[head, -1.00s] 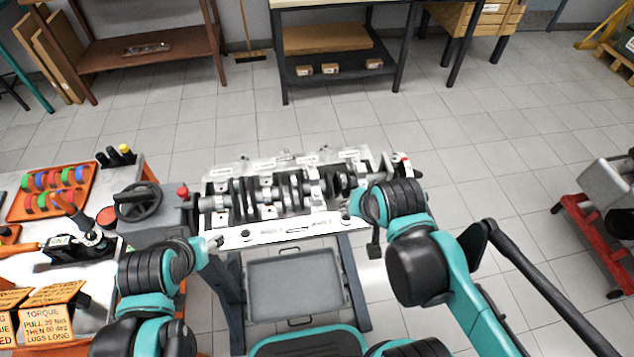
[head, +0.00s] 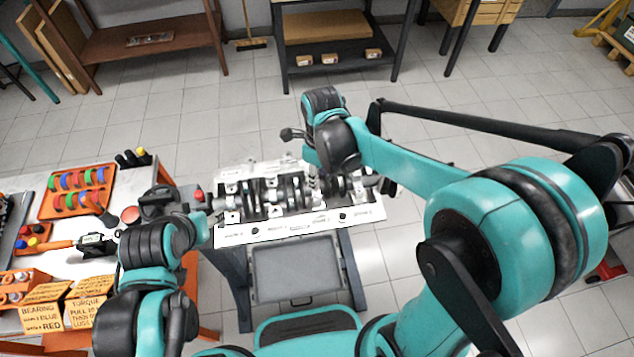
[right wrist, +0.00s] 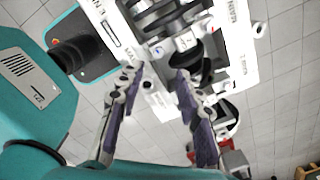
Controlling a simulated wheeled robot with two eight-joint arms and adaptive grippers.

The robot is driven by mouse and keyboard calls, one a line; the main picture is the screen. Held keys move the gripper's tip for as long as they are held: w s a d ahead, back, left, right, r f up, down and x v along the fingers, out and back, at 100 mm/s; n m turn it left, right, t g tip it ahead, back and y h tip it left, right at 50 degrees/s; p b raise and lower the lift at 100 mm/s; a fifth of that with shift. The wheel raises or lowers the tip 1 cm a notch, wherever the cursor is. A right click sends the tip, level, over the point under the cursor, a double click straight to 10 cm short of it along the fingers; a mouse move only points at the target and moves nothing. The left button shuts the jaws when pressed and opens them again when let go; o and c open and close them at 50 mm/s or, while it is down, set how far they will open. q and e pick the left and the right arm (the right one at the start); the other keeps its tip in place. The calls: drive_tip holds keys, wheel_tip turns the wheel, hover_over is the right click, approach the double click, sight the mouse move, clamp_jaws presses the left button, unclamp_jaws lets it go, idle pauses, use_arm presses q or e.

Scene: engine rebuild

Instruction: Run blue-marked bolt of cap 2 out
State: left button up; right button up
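The engine block (head: 280,232) is pale, with a dark and silver crankshaft (head: 255,200) lying along it and light bearing caps across the shaft. In the right wrist view a pale cap (right wrist: 185,41) lies just beyond my fingertips, with a small blue spot (right wrist: 158,51) beside it. I cannot read the cap's number or make out the bolt. My right gripper (right wrist: 158,76) is open and empty, fingers pointing at the block. In the head view my right wrist is above the block's far side and partly hides the caps. My left gripper (head: 211,214) is beside the block's left end; its fingers are unclear.
A grey tray (head: 295,292) sits below the block. At left a bench holds an orange rack of coloured rings (head: 78,205) and signs (head: 45,317). A dark shelf table (head: 338,76) stands at the back. Floor right of the block is clear.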

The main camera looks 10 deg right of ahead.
sight(317, 194)
drive_tip(key=shift+w+a+m, duration=0.2)
drive_tip(key=shift+a+m, duration=0.05)
drive_tip(key=shift+m, duration=0.45)
drive_tip(key=shift+f, duration=0.4)
use_arm(q)
drive_tip(key=shift+f+b, duration=0.9)
drive_tip(key=shift+b, duration=0.25)
use_arm(e)
wheel_tip(317, 194, down, 7)
drive_tip(key=shift+f, duration=0.1)
drive_tip(key=shift+c, duration=0.3)
clamp_jaws()
